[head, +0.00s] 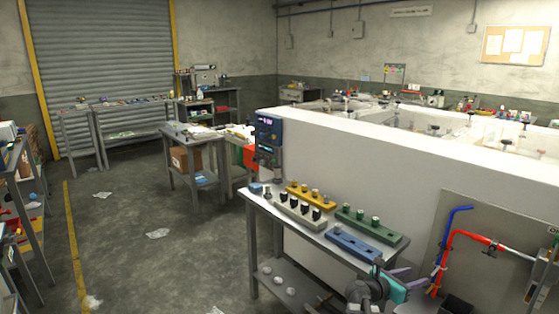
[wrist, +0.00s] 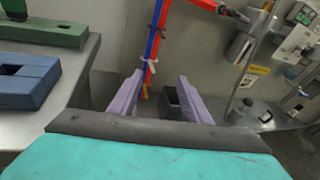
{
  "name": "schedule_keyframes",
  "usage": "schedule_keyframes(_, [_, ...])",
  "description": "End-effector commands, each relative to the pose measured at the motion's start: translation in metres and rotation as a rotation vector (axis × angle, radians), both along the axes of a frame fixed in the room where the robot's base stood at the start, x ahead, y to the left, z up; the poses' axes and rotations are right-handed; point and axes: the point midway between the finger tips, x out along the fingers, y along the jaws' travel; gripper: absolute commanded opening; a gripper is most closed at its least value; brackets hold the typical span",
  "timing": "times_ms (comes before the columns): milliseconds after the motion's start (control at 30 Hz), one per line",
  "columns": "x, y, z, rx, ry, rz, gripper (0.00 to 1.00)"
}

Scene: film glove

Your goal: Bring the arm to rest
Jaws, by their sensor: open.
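My gripper (head: 416,277) is at the lower right in the head view, just past the right end of the metal table (head: 265,206). It has a teal body and two pale purple fingers. In the wrist view my gripper (wrist: 160,76) is open, its fingers well apart with nothing between them. The fingers point towards a wall panel with a blue pipe (wrist: 155,30) and a red pipe (head: 470,236). My dark wrist hides part of the table's near right corner in the head view.
The table carries a yellow rack (head: 297,186), a pale rack (head: 290,207), a green rack (head: 382,229) and a blue block (head: 352,243). A dark open box (wrist: 172,104) is low beyond the fingers. A long white wall (head: 400,160) stands behind the table. Open floor (head: 130,215) lies left.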

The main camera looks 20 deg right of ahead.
Motion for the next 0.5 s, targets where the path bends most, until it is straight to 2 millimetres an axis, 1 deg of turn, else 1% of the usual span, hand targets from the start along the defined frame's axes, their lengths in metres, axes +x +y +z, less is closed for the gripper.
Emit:
schedule_keyframes(33, [0.007,0.017,-0.02,0.033,0.003,0.016,0.44])
schedule_keyframes(167, [0.018,0.056,-0.07,0.125,-0.01,0.035,0.44])
schedule_keyframes(200, [0.02,0.069,-0.085,0.155,-0.014,0.039,0.44])
schedule_keyframes(367, [0.021,0.12,-0.146,0.279,-0.045,0.031,0.44])
schedule_keyframes(500, [0.012,0.167,-0.197,0.392,-0.076,-0.001,0.44])
